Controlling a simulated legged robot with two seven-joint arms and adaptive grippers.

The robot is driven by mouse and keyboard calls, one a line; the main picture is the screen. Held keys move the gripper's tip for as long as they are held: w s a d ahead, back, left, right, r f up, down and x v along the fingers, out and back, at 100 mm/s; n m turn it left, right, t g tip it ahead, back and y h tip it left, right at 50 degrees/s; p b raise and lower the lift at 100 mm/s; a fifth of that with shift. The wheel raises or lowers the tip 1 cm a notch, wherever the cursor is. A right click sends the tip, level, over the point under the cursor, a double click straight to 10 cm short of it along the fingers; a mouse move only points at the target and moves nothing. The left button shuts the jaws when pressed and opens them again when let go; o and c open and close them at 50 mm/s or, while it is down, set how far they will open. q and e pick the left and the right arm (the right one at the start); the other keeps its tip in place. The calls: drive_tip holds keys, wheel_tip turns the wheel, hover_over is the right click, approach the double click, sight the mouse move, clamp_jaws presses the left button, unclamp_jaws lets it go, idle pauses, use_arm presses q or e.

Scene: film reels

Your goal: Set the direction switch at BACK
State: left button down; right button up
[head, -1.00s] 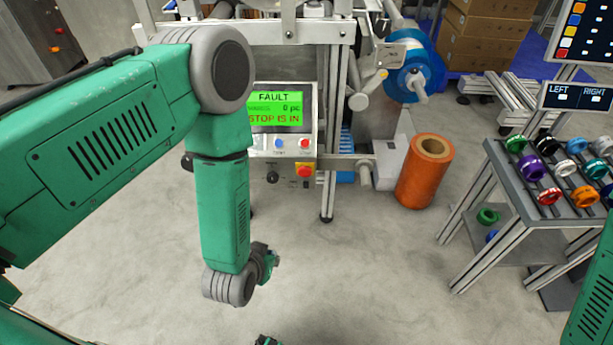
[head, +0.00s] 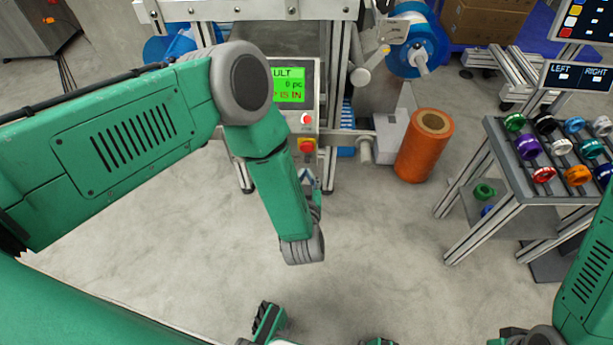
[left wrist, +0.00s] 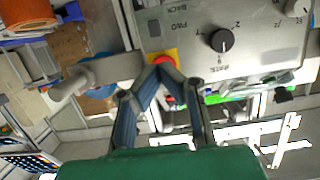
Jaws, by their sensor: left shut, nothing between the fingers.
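In the left wrist view the machine's control panel (left wrist: 265,45) appears upside down. A small dark switch (left wrist: 154,28) sits there beside the FWD and BACK lettering; its position is too small to tell. A black rotary knob (left wrist: 222,40) is to its right. The red stop button (left wrist: 165,61) on a yellow plate is partly behind my left gripper (left wrist: 163,70), which is shut and empty. In the head view my left gripper (head: 310,182) is just below the panel, partly hidden by my arm.
The green display (head: 289,88) is partly covered by my left arm. An orange roll (head: 424,148) stands right of the machine, and a metal bar with a round end (head: 366,150) sticks out beside the panel. A rack (head: 497,160) of coloured reels stands at right.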

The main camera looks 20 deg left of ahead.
sight(306, 162)
use_arm(q)
drive_tip(key=b+x, duration=0.2)
drive_tip(key=x, duration=0.4)
drive_tip(key=shift+w+a+f, duration=0.1)
drive_tip(key=shift+w+a, duration=0.05)
drive_tip(key=shift+w, duration=0.4)
wheel_tip(306, 162, down, 2)
drive_tip(key=shift+s+f+b, duration=0.1)
drive_tip(key=shift+f+b, duration=0.1)
drive_tip(key=shift+b, duration=0.65)
drive_tip(key=shift+r, duration=0.1)
drive_tip(key=shift+s, duration=0.15)
